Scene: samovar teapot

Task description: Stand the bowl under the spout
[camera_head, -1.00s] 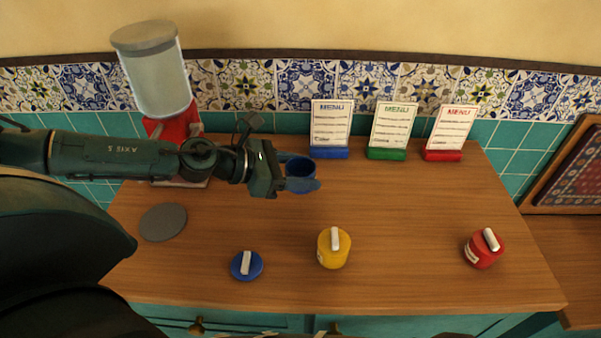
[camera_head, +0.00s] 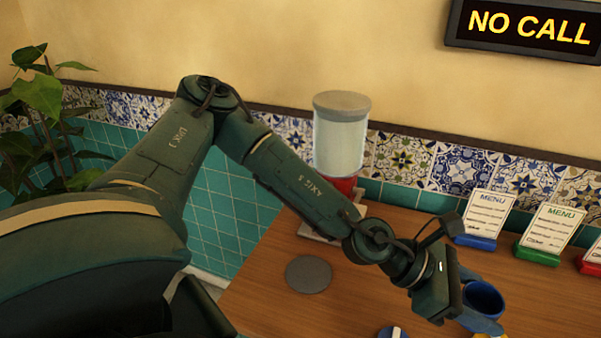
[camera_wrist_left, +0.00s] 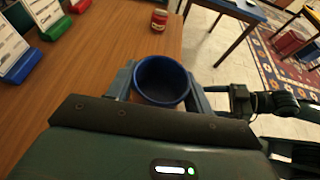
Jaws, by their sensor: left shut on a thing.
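My left gripper (camera_head: 478,316) is shut on a blue bowl (camera_head: 483,297) and holds it over the right part of the counter. In the left wrist view the bowl (camera_wrist_left: 162,80) sits between the two fingers, and its open mouth shows a dark, empty-looking inside. The dispenser (camera_head: 340,140) has a clear tank, a grey lid and a red lower body, and stands at the back against the tiles. My left forearm covers part of its lower body, and I cannot make out its spout. The bowl is in front and to the right of it, well apart.
A flat grey disc (camera_head: 308,274) lies on the counter in front of the dispenser. A blue menu stand (camera_head: 476,241) and a green one (camera_head: 537,254) stand at the back right. A blue lid (camera_head: 393,333) is at the bottom edge. A red jar (camera_wrist_left: 159,19) stands near the counter's edge.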

